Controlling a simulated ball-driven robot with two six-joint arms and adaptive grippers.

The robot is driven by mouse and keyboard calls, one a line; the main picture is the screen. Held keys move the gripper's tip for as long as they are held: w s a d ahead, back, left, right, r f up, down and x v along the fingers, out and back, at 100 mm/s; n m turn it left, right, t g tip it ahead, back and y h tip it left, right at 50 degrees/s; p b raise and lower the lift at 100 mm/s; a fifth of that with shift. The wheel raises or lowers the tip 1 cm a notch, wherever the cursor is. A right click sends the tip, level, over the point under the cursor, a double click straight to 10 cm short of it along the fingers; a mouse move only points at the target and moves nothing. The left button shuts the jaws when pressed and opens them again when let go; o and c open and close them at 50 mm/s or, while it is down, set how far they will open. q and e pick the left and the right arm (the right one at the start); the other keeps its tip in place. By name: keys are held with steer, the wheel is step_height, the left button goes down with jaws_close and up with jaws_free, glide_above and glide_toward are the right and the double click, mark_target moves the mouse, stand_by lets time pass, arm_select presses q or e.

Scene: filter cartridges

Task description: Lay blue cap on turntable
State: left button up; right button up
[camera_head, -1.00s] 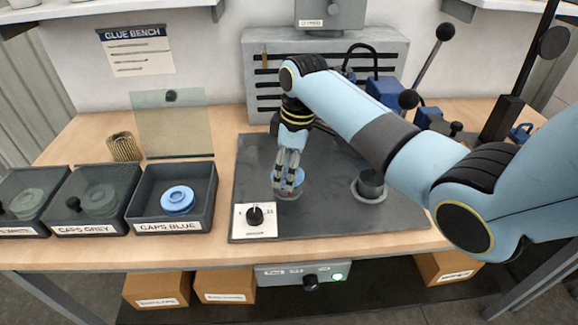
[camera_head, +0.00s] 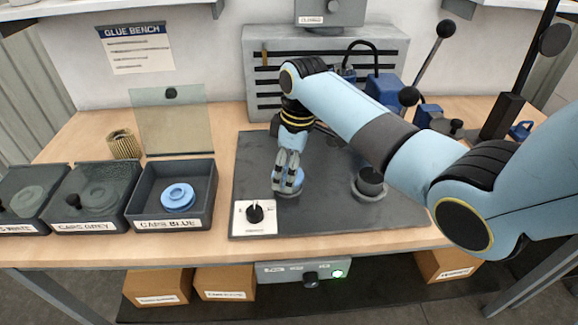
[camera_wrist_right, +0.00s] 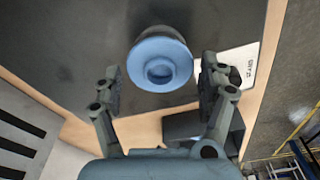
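A blue cap (camera_wrist_right: 160,72) lies between the spread fingers of my right gripper (camera_wrist_right: 166,86) in the right wrist view, with a gap on both sides. The cap sits on the small grey turntable (camera_wrist_right: 153,31), whose edge shows behind it. In the head view my right gripper (camera_head: 287,182) points down over the turntable, and its fingers hide much of the blue cap (camera_head: 295,187). Another blue cap (camera_head: 178,197) lies in the bin marked CAPS BLUE (camera_head: 208,205). My left gripper is out of view.
A white dial plate (camera_head: 254,228) lies on the dark mat (camera_head: 325,222) just in front of the turntable. A dark cylinder (camera_head: 370,182) stands on a grey ring to the right. The grey caps bin (camera_head: 117,210) is at the left, with a clear panel (camera_head: 171,125) behind the bins.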

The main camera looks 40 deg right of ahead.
steer(key=shift+o, duration=1.3)
steer(key=shift+r, duration=0.15)
step_height(320, 180, up, 12)
steer(key=s, duration=0.1)
steer(key=shift+d+f, duration=0.2)
steer(key=shift+d, duration=0.25)
